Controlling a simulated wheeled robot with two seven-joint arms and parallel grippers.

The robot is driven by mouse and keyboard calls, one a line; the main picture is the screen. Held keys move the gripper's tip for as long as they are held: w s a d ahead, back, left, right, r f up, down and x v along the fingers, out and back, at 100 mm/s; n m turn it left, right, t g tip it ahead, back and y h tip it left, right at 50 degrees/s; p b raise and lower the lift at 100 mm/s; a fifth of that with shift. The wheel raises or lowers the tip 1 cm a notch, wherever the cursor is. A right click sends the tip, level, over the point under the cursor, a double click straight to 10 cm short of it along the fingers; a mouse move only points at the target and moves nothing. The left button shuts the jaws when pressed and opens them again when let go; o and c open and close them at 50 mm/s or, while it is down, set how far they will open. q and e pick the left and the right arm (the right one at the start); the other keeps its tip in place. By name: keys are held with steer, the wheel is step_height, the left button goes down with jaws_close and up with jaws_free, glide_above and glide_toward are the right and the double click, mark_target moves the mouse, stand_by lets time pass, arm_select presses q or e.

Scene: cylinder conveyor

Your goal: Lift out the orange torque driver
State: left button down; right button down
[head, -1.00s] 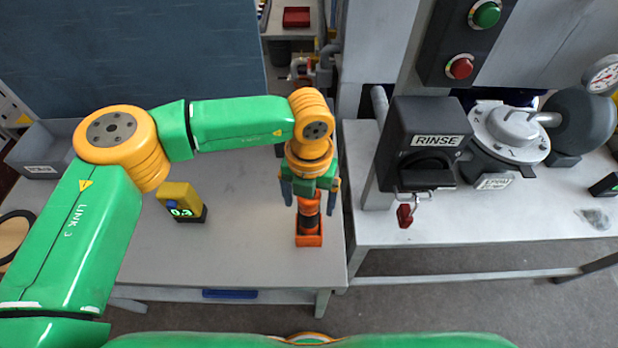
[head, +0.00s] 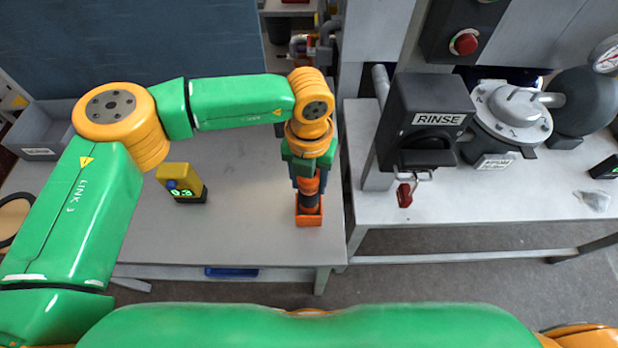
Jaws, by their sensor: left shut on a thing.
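The orange torque driver (head: 309,185), with a dark lower section, stands upright near the right front of the left table. Its lower end is inside a small orange holder (head: 309,220). My left gripper (head: 308,178) reaches down from above, and its fingers are shut on the driver's upper part. The gripper and wrist hide the top of the driver. My right gripper is out of view.
A yellow device with a green readout (head: 181,181) stands left of the holder. A black RINSE unit (head: 428,110), a red-tagged piece (head: 404,195) and a grey round housing (head: 509,115) are on the right bench. The table between device and holder is clear.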

arm_select(q)
steer(key=shift+w+r+p, duration=0.15)
steer(key=shift+r+p, duration=1.9)
steer(key=shift+r, duration=1.7)
steer(key=shift+d, duration=0.15)
